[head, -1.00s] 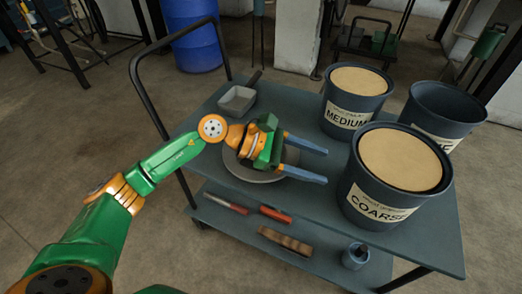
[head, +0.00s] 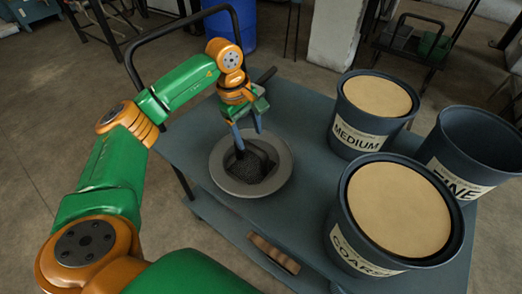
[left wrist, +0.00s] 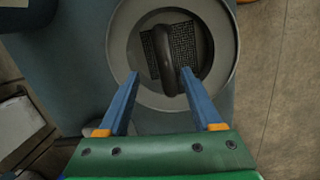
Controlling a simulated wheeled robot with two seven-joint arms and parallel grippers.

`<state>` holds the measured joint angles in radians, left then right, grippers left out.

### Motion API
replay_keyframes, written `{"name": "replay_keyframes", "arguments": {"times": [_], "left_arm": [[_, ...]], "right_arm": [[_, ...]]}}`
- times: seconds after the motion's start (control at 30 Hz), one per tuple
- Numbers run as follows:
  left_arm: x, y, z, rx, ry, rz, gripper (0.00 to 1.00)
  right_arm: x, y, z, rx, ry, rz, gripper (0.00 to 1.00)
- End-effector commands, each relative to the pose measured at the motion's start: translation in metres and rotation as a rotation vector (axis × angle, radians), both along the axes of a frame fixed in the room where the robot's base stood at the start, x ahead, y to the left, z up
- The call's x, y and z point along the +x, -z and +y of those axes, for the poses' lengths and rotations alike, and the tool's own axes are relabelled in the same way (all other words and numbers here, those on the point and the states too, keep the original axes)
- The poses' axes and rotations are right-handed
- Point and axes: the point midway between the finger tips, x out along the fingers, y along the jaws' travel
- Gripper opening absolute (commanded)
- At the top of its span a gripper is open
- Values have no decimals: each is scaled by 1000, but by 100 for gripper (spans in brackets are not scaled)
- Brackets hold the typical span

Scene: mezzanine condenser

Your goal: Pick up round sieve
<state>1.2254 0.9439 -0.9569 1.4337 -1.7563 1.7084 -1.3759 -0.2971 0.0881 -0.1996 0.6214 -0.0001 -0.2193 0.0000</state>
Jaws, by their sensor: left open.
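The round sieve (head: 222,178) is a wide grey dish with dark mesh in its middle, lying on the upper deck of the blue-grey cart (head: 302,112). In the left wrist view the sieve (left wrist: 222,62) shows a dark curved handle (left wrist: 163,52) across the mesh. My left gripper (head: 248,140) points down over the sieve, its blue fingers open. In the left wrist view the handle lies between the fingertips of the gripper (left wrist: 160,74). I cannot tell the exact height of the tips above the sieve. My right gripper is not in view.
Buckets labelled MEDIUM (head: 352,130) and COARSE (head: 347,240), both full of tan material, stand right of the sieve. An open dark bucket (head: 458,170) stands farther right. A black cart rail (head: 133,68) rises behind my left arm. A brown block (head: 272,254) lies on the lower shelf.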

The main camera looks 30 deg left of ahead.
Motion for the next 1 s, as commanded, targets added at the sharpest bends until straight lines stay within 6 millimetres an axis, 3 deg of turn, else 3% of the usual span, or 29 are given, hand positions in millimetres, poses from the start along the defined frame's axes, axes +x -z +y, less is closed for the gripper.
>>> {"name": "replay_keyframes", "arguments": {"times": [0.2, 0.47, 0.53, 0.73, 1.0], "left_arm": [[-1, 43, -7, -2, 1, 3, 67], [1, 51, -8, -3, 1, 0, 67], [1, 51, -8, -3, 1, 0, 56], [1, 51, -8, -3, 0, 0, 2], [1, 51, -8, -3, 1, 0, 0]], "right_arm": [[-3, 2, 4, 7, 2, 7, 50], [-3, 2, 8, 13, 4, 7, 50], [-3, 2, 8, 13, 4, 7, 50], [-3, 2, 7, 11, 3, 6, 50], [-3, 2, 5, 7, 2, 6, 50]]}}
